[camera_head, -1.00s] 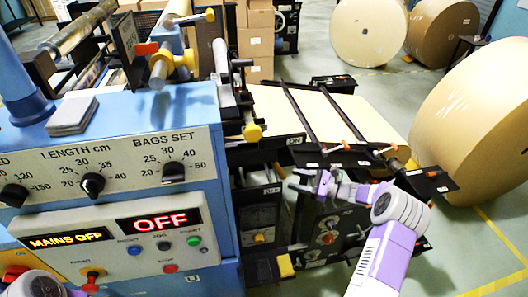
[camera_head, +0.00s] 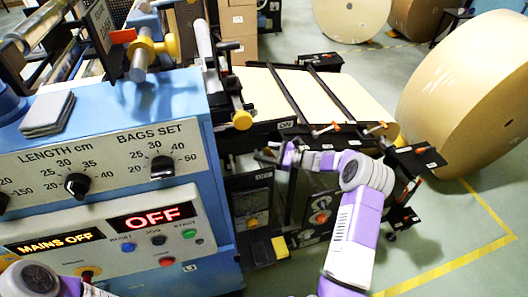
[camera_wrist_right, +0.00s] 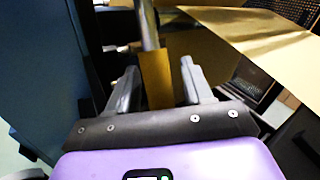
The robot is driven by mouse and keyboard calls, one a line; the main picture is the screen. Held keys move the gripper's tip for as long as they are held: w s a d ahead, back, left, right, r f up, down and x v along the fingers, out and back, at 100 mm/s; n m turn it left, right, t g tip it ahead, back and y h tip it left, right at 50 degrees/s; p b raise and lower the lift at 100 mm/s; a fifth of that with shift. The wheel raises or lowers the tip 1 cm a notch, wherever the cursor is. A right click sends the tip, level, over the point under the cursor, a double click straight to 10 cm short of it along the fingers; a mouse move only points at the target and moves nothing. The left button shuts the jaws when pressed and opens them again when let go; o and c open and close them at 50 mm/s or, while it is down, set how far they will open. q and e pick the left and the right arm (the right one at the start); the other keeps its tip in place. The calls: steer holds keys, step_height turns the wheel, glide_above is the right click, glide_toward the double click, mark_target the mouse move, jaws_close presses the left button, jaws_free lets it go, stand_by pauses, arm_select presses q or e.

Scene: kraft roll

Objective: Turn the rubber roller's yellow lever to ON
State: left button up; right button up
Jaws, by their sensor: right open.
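A yellow lever grip (camera_head: 242,119) on a metal rod shows in the head view, at the right side of the blue machine. A dark ON plate (camera_head: 286,124) is to its right. My right gripper (camera_head: 265,155) is open, just below and right of the grip. In the right wrist view, a yellow grip (camera_wrist_right: 155,78) on a metal rod shows between the two open fingers (camera_wrist_right: 158,92); I cannot tell whether they touch it. My left arm shows at the bottom left of the head view, but its fingers are out of view.
The control panel (camera_head: 110,230) reads MAINS OFF and OFF. Dark bars and a pale sheet (camera_head: 345,95) lie beyond my right gripper. A large kraft roll (camera_head: 475,95) stands at the right. Open floor (camera_head: 440,225) is at the lower right.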

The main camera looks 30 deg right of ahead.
steer(key=shift+c, duration=0.5)
jaws_close()
steer(key=shift+d, duration=0.1)
